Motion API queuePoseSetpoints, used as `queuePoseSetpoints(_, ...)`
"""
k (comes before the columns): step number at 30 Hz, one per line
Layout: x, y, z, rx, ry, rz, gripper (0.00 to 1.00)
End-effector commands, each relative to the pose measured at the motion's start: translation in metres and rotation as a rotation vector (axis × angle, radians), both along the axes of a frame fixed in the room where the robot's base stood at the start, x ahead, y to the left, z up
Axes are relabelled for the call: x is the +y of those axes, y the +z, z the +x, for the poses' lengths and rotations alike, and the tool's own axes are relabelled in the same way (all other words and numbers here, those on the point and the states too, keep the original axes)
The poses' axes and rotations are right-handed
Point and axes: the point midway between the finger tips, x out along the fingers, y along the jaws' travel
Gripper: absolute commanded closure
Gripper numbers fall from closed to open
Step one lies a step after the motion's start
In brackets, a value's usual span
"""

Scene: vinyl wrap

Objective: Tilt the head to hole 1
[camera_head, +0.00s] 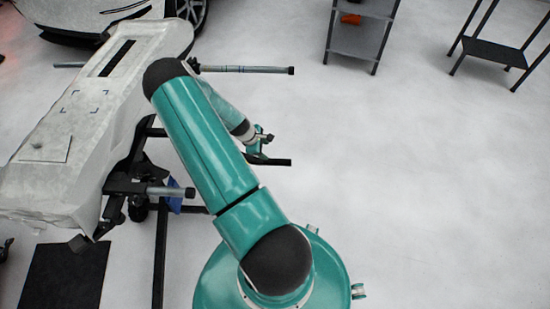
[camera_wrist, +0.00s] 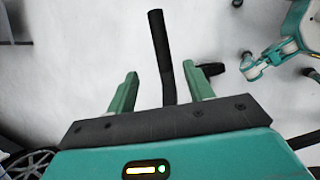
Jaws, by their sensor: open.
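A long pale bumper-like panel (camera_head: 120,85) rests on a dark stand (camera_head: 160,245) on the left in the head view. Grey rods with dark ends (camera_head: 245,69) stick out from the stand. My gripper (camera_head: 260,150) is right of the panel, partly hidden behind my arm. In the wrist view my gripper (camera_wrist: 160,78) has two green fingers spread apart. A black bar (camera_wrist: 160,45) runs between them, with a gap visible on each side. A dark bar (camera_head: 272,162) also shows beside my gripper in the head view. No numbered hole can be made out.
A car (camera_head: 75,12) stands at the top left. A grey shelf (camera_head: 360,40) and a black table (camera_head: 495,52) stand at the top right. A black mat (camera_head: 65,275) lies at the lower left. The floor on the right is clear.

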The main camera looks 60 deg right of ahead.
Motion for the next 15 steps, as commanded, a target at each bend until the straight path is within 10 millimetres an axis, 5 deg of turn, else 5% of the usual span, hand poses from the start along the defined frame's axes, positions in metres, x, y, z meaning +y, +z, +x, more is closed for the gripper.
queuePoseSetpoints(15,-0.023,-0.077,-0.027,0.001,-0.006,0.001,0.48)
